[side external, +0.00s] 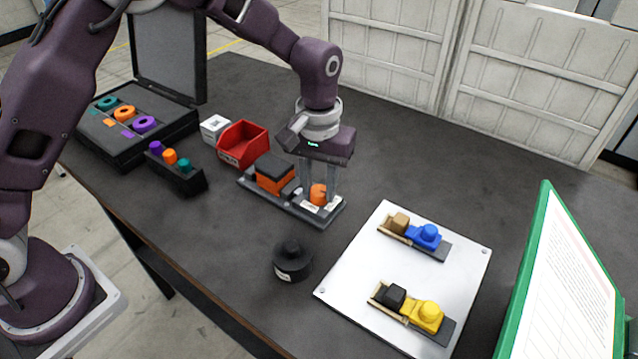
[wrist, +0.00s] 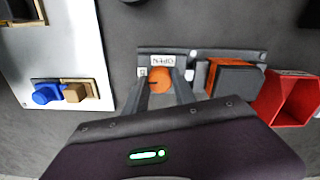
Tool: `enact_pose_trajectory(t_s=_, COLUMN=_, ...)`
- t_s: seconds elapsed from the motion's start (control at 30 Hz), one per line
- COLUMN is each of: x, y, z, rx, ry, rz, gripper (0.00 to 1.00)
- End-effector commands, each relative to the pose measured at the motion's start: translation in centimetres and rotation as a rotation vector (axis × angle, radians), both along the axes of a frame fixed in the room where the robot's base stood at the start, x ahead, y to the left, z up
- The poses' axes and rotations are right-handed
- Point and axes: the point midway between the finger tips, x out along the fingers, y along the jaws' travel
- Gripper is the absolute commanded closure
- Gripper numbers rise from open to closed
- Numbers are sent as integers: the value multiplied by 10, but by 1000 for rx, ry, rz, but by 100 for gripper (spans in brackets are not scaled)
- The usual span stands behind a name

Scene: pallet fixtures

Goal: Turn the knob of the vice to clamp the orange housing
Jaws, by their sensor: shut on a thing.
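The vice (side external: 247,182) is a long grey base lying on the dark table in the side external view. The orange housing (side external: 272,176), with a dark top, sits on its left part; it also shows in the wrist view (wrist: 214,72). The orange knob (side external: 318,193) stands at the vice's right end. My gripper (side external: 320,198) points down over this end and is shut on the knob. In the wrist view the knob (wrist: 159,79) lies between my two fingers (wrist: 162,100), beside a white label. I cannot tell whether the vice jaw touches the housing.
A red bin (side external: 243,143) and white box (side external: 214,128) stand behind the vice. A black round part (side external: 293,262) lies in front. A white plate (side external: 346,284) with blue and yellow fixtures is to the right. A block with coloured pegs (side external: 187,181) and an open case (side external: 175,133) are left.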

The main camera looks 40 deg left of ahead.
Motion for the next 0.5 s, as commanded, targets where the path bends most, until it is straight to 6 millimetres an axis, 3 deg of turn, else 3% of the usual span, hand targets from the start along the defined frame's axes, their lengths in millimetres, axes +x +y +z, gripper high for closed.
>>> enact_pose_trajectory(t_s=0.5, x=1, y=0, z=1, rx=-1, ry=-3, rz=35, gripper=100)
